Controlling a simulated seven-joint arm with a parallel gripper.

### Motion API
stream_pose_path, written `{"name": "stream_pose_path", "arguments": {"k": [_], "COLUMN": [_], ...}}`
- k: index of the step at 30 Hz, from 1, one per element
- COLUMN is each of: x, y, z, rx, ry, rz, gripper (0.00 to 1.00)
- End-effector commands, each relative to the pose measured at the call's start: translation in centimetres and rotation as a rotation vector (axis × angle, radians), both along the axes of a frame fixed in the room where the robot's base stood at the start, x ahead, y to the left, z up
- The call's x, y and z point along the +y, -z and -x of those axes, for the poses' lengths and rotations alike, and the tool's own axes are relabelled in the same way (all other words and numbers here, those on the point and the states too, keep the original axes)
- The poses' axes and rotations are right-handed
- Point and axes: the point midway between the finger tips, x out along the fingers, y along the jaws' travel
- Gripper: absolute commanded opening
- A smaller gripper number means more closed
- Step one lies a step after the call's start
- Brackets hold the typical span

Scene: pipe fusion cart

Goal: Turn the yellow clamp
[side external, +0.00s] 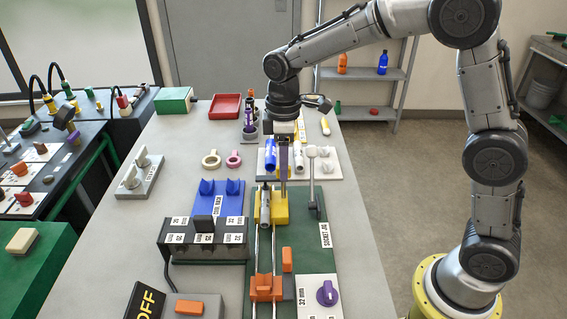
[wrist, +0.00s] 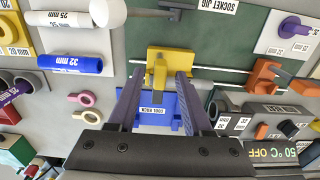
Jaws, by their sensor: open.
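The yellow clamp (side external: 281,212) sits on the green socket jig at the far end of its two rails. In the wrist view the yellow clamp (wrist: 178,62) shows a block with a raised bar that lies between my two purple fingers. My gripper (side external: 284,178) is just above the clamp, pointing down. In the wrist view my gripper (wrist: 158,76) is open, with one finger on each side of the bar. I cannot tell whether either finger touches it. A grey pipe piece (side external: 265,208) lies at the clamp's left side in the side view.
An orange clamp (side external: 266,288) sits on the near part of the rails. A blue cool rack (side external: 228,200) and a dark heater box (side external: 204,243) are to the left. A white-topped post (side external: 312,165) stands close on the right. A purple knob (side external: 327,293) is at the near right.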

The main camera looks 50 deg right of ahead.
Motion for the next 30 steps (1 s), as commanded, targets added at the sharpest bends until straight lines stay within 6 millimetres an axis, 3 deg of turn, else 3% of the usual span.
{"name": "stream_pose_path", "arguments": {"k": [11, 19, 30], "x": [0.00, 0.00, 0.00], "y": [0.50, 0.47, 0.45], "z": [0.01, 0.01, 0.01], "rx": [0.000, 0.000, 0.000], "ry": [0.000, 0.000, 0.009], "rz": [0.000, 0.000, 0.000], "gripper": [0.48, 0.00, 0.00]}}
